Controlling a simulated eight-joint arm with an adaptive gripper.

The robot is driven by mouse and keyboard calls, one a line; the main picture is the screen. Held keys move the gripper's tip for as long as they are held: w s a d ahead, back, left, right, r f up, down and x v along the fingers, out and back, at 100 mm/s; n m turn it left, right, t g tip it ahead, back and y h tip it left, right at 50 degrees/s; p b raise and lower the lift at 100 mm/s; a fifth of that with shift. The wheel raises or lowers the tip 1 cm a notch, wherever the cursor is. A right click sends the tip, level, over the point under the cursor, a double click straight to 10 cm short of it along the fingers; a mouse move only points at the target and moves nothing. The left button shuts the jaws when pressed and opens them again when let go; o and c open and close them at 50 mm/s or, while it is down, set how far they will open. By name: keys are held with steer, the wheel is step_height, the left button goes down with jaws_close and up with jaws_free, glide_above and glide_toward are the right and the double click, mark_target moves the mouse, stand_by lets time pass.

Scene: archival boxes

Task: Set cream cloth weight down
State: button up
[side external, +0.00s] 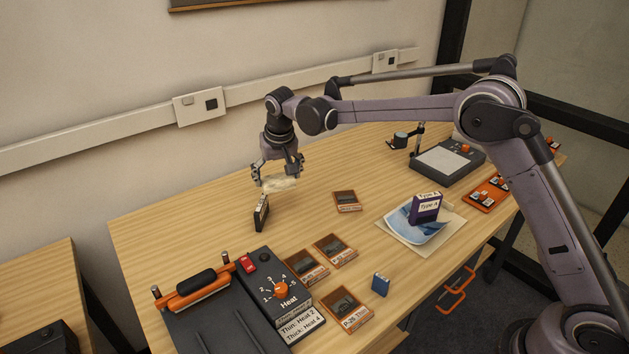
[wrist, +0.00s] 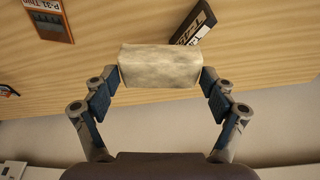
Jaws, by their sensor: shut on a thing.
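The cream cloth weight (side external: 279,183) is a pale, mottled, rounded block. My gripper (side external: 278,174) is shut on it, one finger at each end, near the wall side of the table. In the wrist view the weight (wrist: 160,66) fills the space between the fingertips of my gripper (wrist: 160,80). A dark upright box (side external: 261,213) with a light edge stands just below the weight in the side view. It also shows partly behind the weight in the wrist view (wrist: 197,22). I cannot tell whether the weight touches this box.
Several orange-framed cards (side external: 347,201) lie on the wooden table (side external: 180,235). A heat sealer (side external: 225,310) stands at the front left. A purple box (side external: 425,208) stands on a blue-and-white print (side external: 405,222). A small blue box (side external: 381,284) stands near the front edge. Table left of the dark box is clear.

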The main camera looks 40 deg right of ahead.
steer(key=s+d+m, duration=0.2)
steer(key=s+d, duration=0.3)
steer(key=d, duration=0.8)
steer(key=s+d+m+h, duration=0.15)
steer(key=s+d, duration=0.35)
steer(key=d, duration=0.9)
steer(key=s+d+m, duration=0.2)
steer(key=s+d, duration=0.2)
steer(key=d, duration=0.9)
steer(key=shift+g, duration=0.4)
steer(key=w+a+f, duration=0.2)
steer(key=w, duration=0.1)
steer(key=w+a+f, duration=0.4)
steer(key=w, duration=0.1)
steer(key=shift+w+a+f, duration=0.15)
steer(key=shift+w+f, duration=0.15)
steer(key=shift+f, duration=2.1)
steer(key=shift+f, duration=0.15)
steer(key=o, duration=1.4)
